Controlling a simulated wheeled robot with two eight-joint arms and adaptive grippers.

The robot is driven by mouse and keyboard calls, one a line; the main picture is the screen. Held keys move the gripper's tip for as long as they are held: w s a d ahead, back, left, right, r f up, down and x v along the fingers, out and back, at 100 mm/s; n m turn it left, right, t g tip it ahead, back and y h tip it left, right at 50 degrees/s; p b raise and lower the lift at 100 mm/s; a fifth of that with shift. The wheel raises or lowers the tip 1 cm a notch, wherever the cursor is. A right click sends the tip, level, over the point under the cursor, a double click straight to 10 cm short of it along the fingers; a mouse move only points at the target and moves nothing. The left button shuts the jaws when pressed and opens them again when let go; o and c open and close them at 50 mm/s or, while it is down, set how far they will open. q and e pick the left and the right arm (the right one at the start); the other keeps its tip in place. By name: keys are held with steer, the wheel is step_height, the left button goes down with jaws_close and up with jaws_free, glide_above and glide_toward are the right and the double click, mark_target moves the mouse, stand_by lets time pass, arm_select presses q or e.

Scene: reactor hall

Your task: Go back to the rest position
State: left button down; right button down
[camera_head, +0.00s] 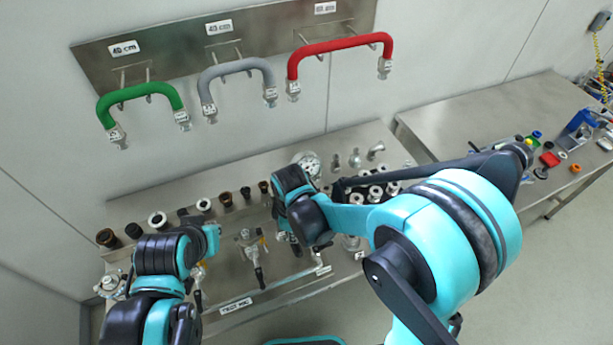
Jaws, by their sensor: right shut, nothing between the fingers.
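My right arm reaches in from the lower right, its elbow bent high in front of the benches. Its gripper (295,246) points down over the steel bench (222,285), shut and empty, mostly hidden behind the dark wrist. My left arm comes up at the lower left, with its dark and teal wrist over the bench's left part. A teal end piece of it shows near the valve fittings, but its fingers are not clear.
A valve with a dark handle (252,255) stands between the arms. Small fittings (357,160) line the bench's back. Green (140,92), grey (235,68) and red (340,43) hoses hang on a wall panel. A second bench (470,115) stands at right.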

stand_by(0.3)
steer(key=s+d+f+m+t+b, duration=0.2)
steer(key=d+m+b, duration=0.5)
steer(key=b, duration=0.5)
steer(key=s+d+f+m+t+b, duration=0.3)
steer(key=d+f+m+t+b, duration=0.2)
steer(key=d+b, duration=0.5)
step_height(320, 180, down, 2)
steer(key=m+b, duration=0.2)
steer(key=m, duration=0.1)
steer(key=shift+d+f+m+b, duration=0.15)
steer(key=shift+d+m+b, duration=0.15)
steer(key=shift+d+b, duration=0.1)
steer(key=shift+s, duration=0.1)
